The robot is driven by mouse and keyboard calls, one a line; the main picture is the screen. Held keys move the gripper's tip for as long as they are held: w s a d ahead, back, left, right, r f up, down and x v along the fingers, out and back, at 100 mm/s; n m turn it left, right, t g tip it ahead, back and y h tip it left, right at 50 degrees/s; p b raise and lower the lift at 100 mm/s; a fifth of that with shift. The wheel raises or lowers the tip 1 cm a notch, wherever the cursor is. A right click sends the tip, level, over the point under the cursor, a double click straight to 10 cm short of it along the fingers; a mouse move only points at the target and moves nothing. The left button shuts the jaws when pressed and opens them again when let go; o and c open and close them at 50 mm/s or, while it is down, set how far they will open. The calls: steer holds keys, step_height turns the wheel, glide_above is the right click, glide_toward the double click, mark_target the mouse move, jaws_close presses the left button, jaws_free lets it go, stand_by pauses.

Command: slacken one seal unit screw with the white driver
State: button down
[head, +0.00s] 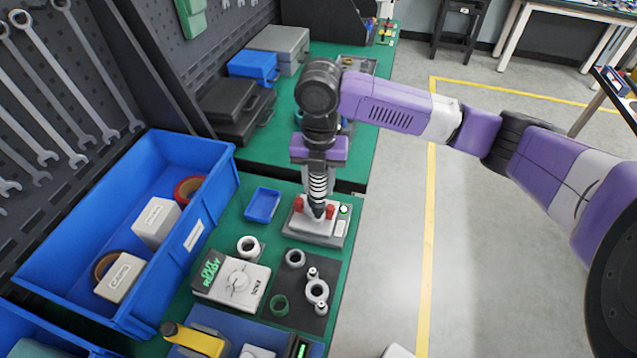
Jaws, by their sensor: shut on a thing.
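The seal unit (326,231) is a grey and white block with red parts and a small lit green spot, on the green bench top. My gripper (318,172) points straight down above it and is shut on the white driver (318,188), which shows black and white bands. The driver stands about upright, its dark lower end over the top of the unit between the red parts. The screw itself is hidden, and I cannot tell whether the tip touches it.
A blue bin (120,240) with boxes and tape rolls stands at the left. A small blue tray (262,205), a grey device (232,282) and a dark mat (312,320) with rings lie close by. Dark cases (235,105) are behind.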

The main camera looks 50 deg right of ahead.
steer(key=shift+r+p, duration=1.7)
steer(key=shift+r, duration=0.8)
